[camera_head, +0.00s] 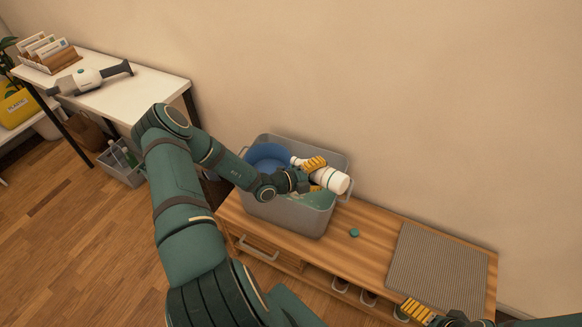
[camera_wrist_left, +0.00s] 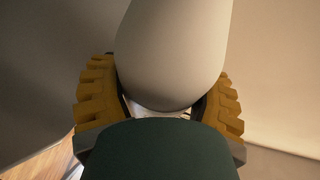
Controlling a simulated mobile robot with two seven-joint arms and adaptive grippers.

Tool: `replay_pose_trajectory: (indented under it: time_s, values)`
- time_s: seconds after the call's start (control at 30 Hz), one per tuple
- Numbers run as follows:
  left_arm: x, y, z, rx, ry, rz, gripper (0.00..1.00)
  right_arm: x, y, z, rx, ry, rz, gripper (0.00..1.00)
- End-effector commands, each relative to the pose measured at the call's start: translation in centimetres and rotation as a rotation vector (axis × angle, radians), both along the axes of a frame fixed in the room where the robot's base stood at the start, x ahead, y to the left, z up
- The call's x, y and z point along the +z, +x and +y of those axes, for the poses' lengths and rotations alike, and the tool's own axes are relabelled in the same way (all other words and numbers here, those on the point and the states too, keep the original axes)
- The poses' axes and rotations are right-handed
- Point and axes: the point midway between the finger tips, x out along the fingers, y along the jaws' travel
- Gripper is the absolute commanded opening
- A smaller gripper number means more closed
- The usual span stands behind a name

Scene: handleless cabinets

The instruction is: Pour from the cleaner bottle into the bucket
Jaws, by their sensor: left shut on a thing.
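My left gripper (camera_head: 315,175) is shut on the white cleaner bottle (camera_head: 333,180) and holds it over the grey tub (camera_head: 286,217). The bottle lies tilted well over, its narrow end toward the left and its wide end toward the right. A blue round vessel (camera_head: 267,154), which looks like the bucket, sits inside the tub below and left of the narrow end. In the left wrist view the bottle (camera_wrist_left: 174,50) fills the space between the yellow fingers. Whether liquid flows cannot be seen. My right gripper (camera_head: 418,312) shows only partly at the bottom edge.
The tub stands on a wooden bench (camera_head: 368,252). A small teal cap (camera_head: 354,233) and a grey ribbed mat (camera_head: 437,268) lie on the bench to the right. A white table (camera_head: 150,92) with a handheld vacuum (camera_head: 92,77) stands at the left. The wall is close behind.

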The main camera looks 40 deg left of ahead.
Motion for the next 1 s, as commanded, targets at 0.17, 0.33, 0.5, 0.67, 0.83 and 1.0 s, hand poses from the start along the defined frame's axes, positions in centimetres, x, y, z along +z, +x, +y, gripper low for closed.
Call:
replay_pose_trajectory:
  time_s: [0.17, 0.33, 0.5, 0.67, 0.83, 1.0]
  values:
    - [0.3, 0.0, 0.1, 0.001, -0.020, -0.001, 0.24, 0.1, 0.0, 0.0, 0.000, 0.000, 0.001, 1.00]
    - [0.5, 0.0, 0.2, 0.000, -0.038, -0.002, 0.24, 0.2, -0.1, 0.0, 0.000, 0.000, 0.001, 1.00]
    - [0.7, 0.0, 0.2, 0.001, -0.056, -0.004, 0.24, 0.3, -0.1, 0.0, 0.001, 0.000, 0.002, 1.00]
    - [0.9, 0.0, 0.3, 0.001, -0.074, -0.004, 0.24, 0.4, -0.1, 0.0, 0.001, 0.000, 0.002, 1.00]
    - [1.0, 0.0, 0.4, 0.000, -0.093, -0.004, 0.24, 0.5, -0.1, 0.0, 0.001, 0.000, 0.003, 1.00]
    - [1.1, 0.0, 0.4, 0.000, -0.106, -0.004, 0.24, 0.5, -0.1, 0.0, 0.001, 0.000, 0.003, 1.00]
